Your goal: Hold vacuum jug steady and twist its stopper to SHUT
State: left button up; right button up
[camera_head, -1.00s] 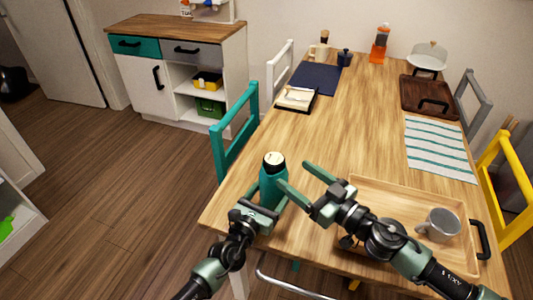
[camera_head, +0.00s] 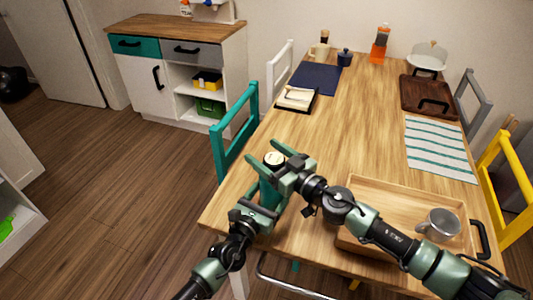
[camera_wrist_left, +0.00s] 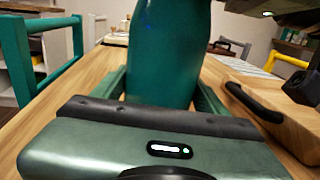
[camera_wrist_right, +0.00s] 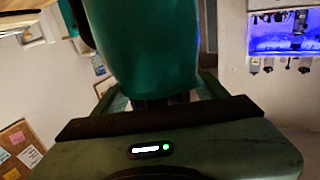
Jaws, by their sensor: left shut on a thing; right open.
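The teal vacuum jug (camera_head: 267,196) stands upright at the near left corner of the table, with its pale-topped stopper (camera_head: 273,158) uppermost. My left gripper (camera_head: 262,213) is shut on the jug's body; the left wrist view shows the teal body (camera_wrist_left: 168,50) between its fingers. My right gripper (camera_head: 268,155) is open, with its fingers at stopper height on either side of the jug's top. In the right wrist view the teal jug (camera_wrist_right: 145,45) fills the middle between the fingers. Whether the right fingers touch the stopper cannot be told. Markings on the stopper are too small to read.
A wooden tray (camera_head: 385,190) with a grey mug (camera_head: 440,224) lies to the right, under my right arm. A teal chair (camera_head: 235,135) stands close to the table's left edge. A striped cloth (camera_head: 437,148) lies farther right. The table's middle is clear.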

jog(key=c, duration=1.4)
jog(key=shift+o, duration=0.2)
jog(key=shift+r, duration=0.1)
jog(key=shift+t, duration=0.3)
jog(key=shift+r+m+h, duration=0.1)
jog(key=shift+m+h, duration=0.3)
jog(key=m+t+h, duration=0.2)
jog(key=h, duration=0.1)
jog(key=m+t+h, duration=0.1)
jog(key=h, duration=0.1)
jog(key=shift+w+d+m, duration=0.25)
jog(key=shift+m, duration=0.15)
jog(key=shift+w+d+m+t+h, duration=0.15)
jog(key=shift+m+t+h, duration=0.45)
jog(key=shift+h, duration=0.4)
jog(key=shift+d+m+h, duration=0.2)
jog(key=shift+m+h, duration=0.25)
jog(key=shift+h, duration=0.25)
jog(key=shift+d+m+h, duration=0.2)
jog(key=shift+m+h, duration=0.25)
jog(key=shift+h, duration=0.25)
jog(key=shift+d, duration=0.1)
